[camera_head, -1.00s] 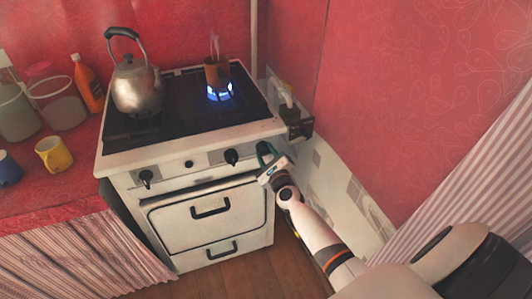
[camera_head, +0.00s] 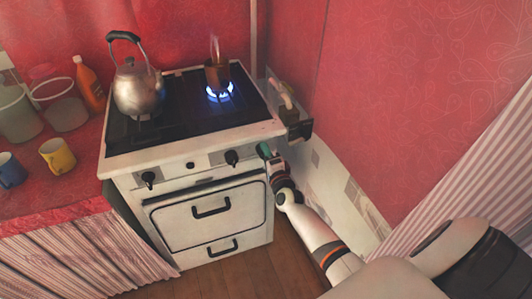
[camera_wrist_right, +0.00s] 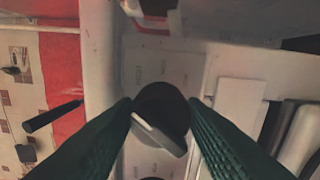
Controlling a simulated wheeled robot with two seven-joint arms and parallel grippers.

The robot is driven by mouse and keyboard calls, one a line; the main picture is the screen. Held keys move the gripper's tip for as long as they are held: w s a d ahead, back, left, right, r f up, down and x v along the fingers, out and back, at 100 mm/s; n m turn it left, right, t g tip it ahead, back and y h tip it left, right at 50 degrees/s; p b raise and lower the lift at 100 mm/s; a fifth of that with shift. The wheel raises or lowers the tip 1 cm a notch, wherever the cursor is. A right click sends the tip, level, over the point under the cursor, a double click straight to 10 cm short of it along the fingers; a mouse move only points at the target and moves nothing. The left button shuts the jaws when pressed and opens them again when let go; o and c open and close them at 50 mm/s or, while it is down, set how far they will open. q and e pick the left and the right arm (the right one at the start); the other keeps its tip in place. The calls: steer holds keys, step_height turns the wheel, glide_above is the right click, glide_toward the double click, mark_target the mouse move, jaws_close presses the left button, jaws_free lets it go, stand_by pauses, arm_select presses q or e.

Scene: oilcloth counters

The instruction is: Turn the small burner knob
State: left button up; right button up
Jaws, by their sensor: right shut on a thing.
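The white stove (camera_head: 205,145) has black knobs along its front panel. A left knob (camera_head: 149,180) and a middle knob (camera_head: 232,158) show in the head view. My right gripper (camera_head: 264,151) is at the panel's right end, to the right of the middle knob, and hides what it holds there. In the right wrist view its green fingers (camera_wrist_right: 160,112) are shut on a round black knob (camera_wrist_right: 158,100) with a pale bar across its face. The bar lies slanted. My left gripper is not in view.
A blue flame (camera_head: 219,94) burns under a copper-brown pot (camera_head: 217,74), with vapour rising. A kettle (camera_head: 138,88) stands on the hob's left. A yellow mug (camera_head: 57,156) and an orange bottle (camera_head: 88,84) are on the left counter. The red wall (camera_head: 390,90) is close on the right.

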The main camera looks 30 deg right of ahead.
steer(key=n+p, duration=0.1)
steer(key=n, duration=0.3)
steer(key=shift+n, duration=0.3)
steer(key=shift+n+p, duration=0.55)
steer(key=shift+n, duration=1.35)
steer(key=o, duration=1)
steer(key=v, duration=1.2)
steer(key=shift+a, duration=0.1)
